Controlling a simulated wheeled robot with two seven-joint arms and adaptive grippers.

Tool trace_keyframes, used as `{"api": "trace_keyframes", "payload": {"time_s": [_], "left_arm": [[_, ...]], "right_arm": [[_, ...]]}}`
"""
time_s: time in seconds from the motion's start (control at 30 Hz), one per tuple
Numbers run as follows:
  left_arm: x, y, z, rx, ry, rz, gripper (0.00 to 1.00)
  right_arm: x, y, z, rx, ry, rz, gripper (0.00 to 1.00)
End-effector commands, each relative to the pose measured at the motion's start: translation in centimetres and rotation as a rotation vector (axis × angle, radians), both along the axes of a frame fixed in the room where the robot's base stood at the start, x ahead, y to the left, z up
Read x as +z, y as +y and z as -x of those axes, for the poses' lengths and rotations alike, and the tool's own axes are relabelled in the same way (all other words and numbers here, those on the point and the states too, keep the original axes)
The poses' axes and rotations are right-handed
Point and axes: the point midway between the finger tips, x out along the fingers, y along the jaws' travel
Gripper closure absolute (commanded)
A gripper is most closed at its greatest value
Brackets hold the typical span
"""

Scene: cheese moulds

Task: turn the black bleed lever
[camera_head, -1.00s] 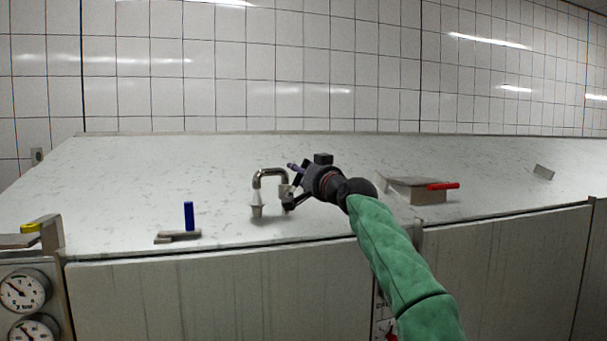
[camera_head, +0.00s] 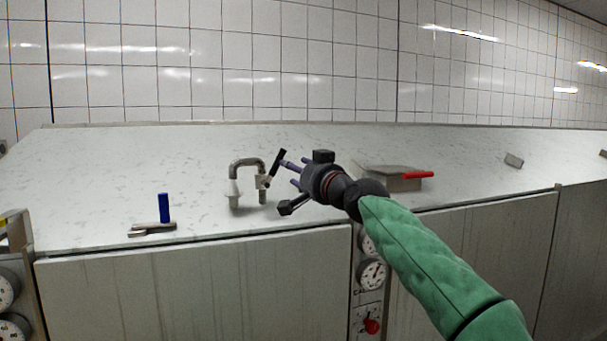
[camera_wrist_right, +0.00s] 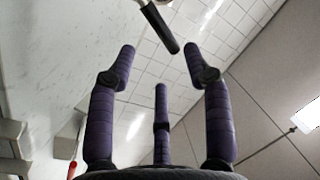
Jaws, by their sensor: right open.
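The black bleed lever (camera_head: 277,163) stands tilted on the right side of a bent metal tap pipe (camera_head: 246,163) on the pale counter. It also shows at the top of the right wrist view (camera_wrist_right: 160,27), beyond my fingertips. My right gripper (camera_head: 287,187) is just right of the lever and the pipe, its purple fingers pointing left. In the wrist view the gripper (camera_wrist_right: 159,60) has its fingers spread wide, with nothing between them, and a gap to the lever shows. My left gripper is not in view.
A blue upright handle (camera_head: 164,208) on a flat metal piece stands left on the counter. A box with a red handle (camera_head: 417,175) sits behind my right arm. Gauges (camera_head: 371,272) and a red knob (camera_head: 371,326) are on the front. The counter's left is mostly clear.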

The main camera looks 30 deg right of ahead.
Motion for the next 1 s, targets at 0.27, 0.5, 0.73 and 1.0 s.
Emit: {"api": "trace_keyframes", "payload": {"time_s": [0.27,0.5,0.73,1.0], "left_arm": [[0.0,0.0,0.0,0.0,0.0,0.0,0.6],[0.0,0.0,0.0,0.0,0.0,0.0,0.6],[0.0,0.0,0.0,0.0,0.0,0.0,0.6],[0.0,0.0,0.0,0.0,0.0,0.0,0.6]], "right_arm": [[-0.2,0.1,2.3,0.0,0.001,0.001,0.49],[-0.3,0.2,2.6,0.0,0.001,0.0,0.49],[-0.3,0.2,2.6,0.0,0.0,0.0,0.49],[-0.3,0.2,2.6,0.0,0.0,0.0,0.49]]}}
